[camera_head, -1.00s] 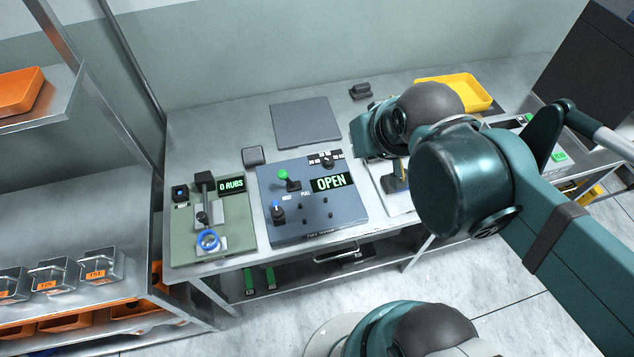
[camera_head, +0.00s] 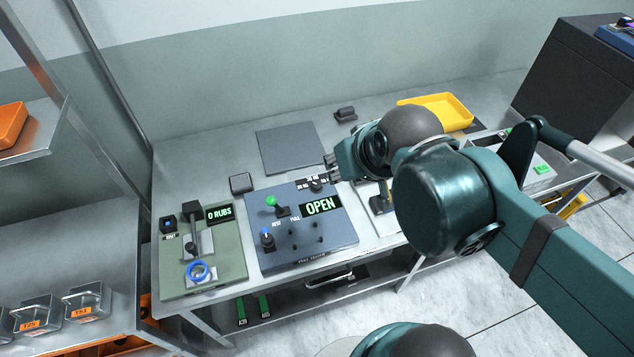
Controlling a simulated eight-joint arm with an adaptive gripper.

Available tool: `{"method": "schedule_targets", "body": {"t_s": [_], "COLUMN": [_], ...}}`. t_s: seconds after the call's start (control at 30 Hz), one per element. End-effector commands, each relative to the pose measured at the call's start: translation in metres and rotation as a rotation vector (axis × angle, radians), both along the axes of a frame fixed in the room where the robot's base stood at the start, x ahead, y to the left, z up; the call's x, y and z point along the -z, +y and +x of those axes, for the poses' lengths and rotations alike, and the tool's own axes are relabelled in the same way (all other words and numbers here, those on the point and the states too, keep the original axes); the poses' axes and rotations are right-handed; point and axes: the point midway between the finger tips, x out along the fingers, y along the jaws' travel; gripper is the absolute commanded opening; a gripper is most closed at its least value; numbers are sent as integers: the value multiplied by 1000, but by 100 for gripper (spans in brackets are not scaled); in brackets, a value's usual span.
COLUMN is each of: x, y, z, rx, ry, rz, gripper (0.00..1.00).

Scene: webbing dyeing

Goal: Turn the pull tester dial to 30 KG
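The pull tester (camera_head: 290,245) is a blue-grey panel box on the metal bench, with a green display reading "OPEN". Its dial (camera_head: 316,186) is a small dark knob at the upper right of the panel, set among black-and-white scale labels too small to read. The finger opening is too small to judge.
A green rub tester (camera_head: 228,262) reading "0 RUBS" stands to the left. A grey mat (camera_head: 290,148), a dark block (camera_head: 345,114) and a yellow tray (camera_head: 462,120) lie at the back. A small grey block (camera_head: 241,182) lies behind the pull tester.

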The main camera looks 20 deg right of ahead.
Motion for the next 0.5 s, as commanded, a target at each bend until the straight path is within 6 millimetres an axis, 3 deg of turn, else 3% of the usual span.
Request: {"method": "schedule_targets", "body": {"t_s": [0.5], "x": [5], "y": [2], "z": [32], "rx": [-88], "ry": [102], "rz": [-53], "gripper": [34]}}
